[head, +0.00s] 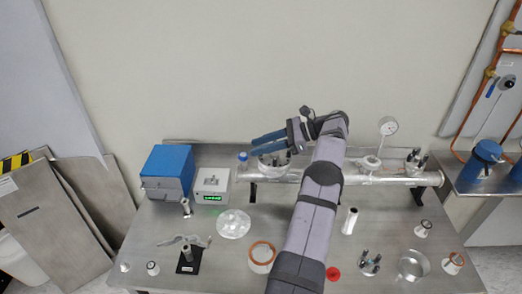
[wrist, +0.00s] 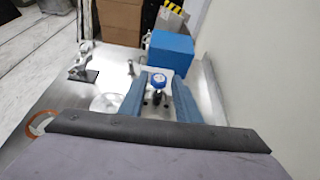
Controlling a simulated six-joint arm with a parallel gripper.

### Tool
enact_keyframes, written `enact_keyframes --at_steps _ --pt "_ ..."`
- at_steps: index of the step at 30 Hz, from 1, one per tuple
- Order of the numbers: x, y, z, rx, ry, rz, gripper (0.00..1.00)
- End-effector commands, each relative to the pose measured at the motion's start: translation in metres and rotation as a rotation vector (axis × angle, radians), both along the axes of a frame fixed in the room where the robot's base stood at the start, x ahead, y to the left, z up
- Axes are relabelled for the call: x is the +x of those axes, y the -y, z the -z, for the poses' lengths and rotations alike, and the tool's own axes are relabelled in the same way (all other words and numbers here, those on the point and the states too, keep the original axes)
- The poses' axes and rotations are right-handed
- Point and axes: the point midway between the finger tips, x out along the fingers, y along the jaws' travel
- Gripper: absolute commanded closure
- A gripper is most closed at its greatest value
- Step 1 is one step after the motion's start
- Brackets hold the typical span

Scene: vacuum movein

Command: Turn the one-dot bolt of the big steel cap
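My gripper (head: 256,145) reaches left above the left end of the steel tube (head: 335,179), its two blue fingers apart and empty. It also shows in the wrist view (wrist: 160,86). Below it, a steel cap (head: 270,166) with several dark bolts sits on the tube's left end, partly covered by the fingers. The dot marks are too small to read, so I cannot tell which bolt has one dot.
A blue box (head: 167,172) and a white device with a green display (head: 209,187) stand left. A gauge (head: 388,127) and another bolted fitting (head: 415,162) are on the tube's right part.

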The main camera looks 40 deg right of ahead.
Motion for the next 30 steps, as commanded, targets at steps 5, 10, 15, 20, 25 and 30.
enact_keyframes --at_steps 5,10,15,20,25,30 --pt "0.0 0.0 -0.028 -0.005 0.004 0.0 0.7" --pt "0.0 0.0 -0.057 -0.004 0.003 -0.001 0.7" --pt "0.0 0.0 -0.078 -0.001 0.002 -0.001 0.7" --pt "0.0 0.0 -0.084 0.0 0.001 -0.001 0.7" --pt "0.0 -0.001 -0.084 0.001 0.0 -0.001 0.7" --pt "0.0 -0.001 -0.084 0.0 0.0 -0.002 0.7"
